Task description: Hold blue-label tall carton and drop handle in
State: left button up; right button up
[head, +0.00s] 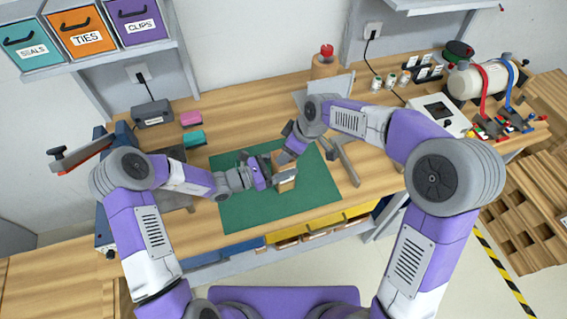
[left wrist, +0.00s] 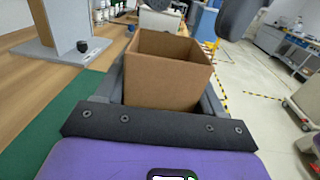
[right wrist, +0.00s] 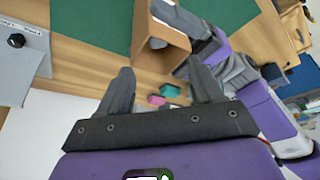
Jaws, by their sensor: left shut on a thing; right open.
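An open-topped brown carton (head: 287,186) stands over the green mat (head: 310,193) on the bench. My left gripper (head: 274,174) is shut on the carton. In the left wrist view the carton (left wrist: 165,84) sits between the fingers, its top open. Its blue label does not show, and its floor is hidden. My right gripper (head: 290,146) is just above and behind the carton. In the right wrist view this gripper (right wrist: 162,88) is open with nothing between its fingers, and the carton (right wrist: 146,38) is beyond the fingertips. I cannot make out a handle.
A grey stand (head: 342,162) is right of the carton. A control box (head: 438,115) and a white tank (head: 475,80) are at the right. Labelled bins (head: 85,38) hang at upper left. The front of the mat is clear.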

jog(key=v, duration=1.2)
pick_arm(q)
jog(key=o, duration=1.1)
jog(key=shift+a, duration=0.1)
jog(key=v, duration=1.2)
